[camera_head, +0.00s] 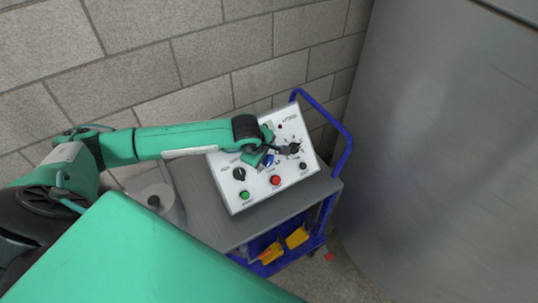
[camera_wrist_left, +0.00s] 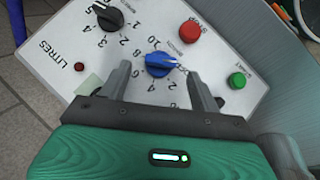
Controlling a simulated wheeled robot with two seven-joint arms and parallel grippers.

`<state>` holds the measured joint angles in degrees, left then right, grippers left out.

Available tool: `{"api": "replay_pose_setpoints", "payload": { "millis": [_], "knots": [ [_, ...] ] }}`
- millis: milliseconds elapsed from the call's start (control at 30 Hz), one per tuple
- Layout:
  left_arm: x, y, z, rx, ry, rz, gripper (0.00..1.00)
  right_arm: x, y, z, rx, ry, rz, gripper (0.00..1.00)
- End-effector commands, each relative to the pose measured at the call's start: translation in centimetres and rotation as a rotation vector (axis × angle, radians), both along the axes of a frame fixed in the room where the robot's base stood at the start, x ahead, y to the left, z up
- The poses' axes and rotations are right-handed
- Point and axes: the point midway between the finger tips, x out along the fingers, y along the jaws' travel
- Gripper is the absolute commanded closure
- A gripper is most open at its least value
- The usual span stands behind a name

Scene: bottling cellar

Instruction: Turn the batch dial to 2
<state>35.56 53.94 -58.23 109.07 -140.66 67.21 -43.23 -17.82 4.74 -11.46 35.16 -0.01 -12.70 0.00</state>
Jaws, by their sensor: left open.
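A sloped white control panel (camera_head: 228,193) stands on the cart. A blue dial (camera_head: 268,160) sits mid-panel, partly covered by my left gripper (camera_head: 267,148). In the left wrist view the blue dial (camera_wrist_left: 158,64) has numbers around it and a pale mark at its right side; its name label is too blurred to read surely. My left gripper (camera_wrist_left: 158,78) is open, with one finger to each side of the blue dial, gaps showing and nothing held. Two black knobs flank it, one at left (camera_head: 239,174) and one at right (camera_head: 294,148). My right gripper is not in view.
The panel has a green button (camera_head: 244,195), a red button (camera_head: 275,180) and a small black control (camera_head: 303,165). The grey-topped cart (camera_head: 210,228) has a blue frame and yellow items below. A block wall stands behind, a large metal tank (camera_head: 440,150) at right.

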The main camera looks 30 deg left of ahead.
Motion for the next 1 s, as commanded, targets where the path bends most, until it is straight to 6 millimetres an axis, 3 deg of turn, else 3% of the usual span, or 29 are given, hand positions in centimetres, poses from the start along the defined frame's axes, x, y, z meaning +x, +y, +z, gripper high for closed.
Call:
{"api": "replay_pose_setpoints", "payload": {
  "millis": [100,200,400,700,933,1000],
  "knots": [
    [0.8,-0.1,-1.6,0.0,0.002,0.0,0.36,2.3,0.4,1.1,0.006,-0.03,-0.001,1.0],
    [1.3,-0.2,-2.6,-0.002,0.001,0.001,0.36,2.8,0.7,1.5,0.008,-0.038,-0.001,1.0],
    [1.8,-0.2,-3.8,-0.001,0.0,0.0,0.36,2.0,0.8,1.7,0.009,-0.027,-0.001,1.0],
    [1.8,-0.2,-4.0,-0.001,-0.001,0.0,0.36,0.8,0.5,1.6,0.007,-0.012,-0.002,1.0],
    [1.8,-0.2,-4.0,-0.001,0.0,0.0,0.81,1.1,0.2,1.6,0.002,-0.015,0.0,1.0],
    [1.8,-0.2,-4.0,-0.001,0.0,0.0,0.81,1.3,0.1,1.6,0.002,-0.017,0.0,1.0]
  ]
}}
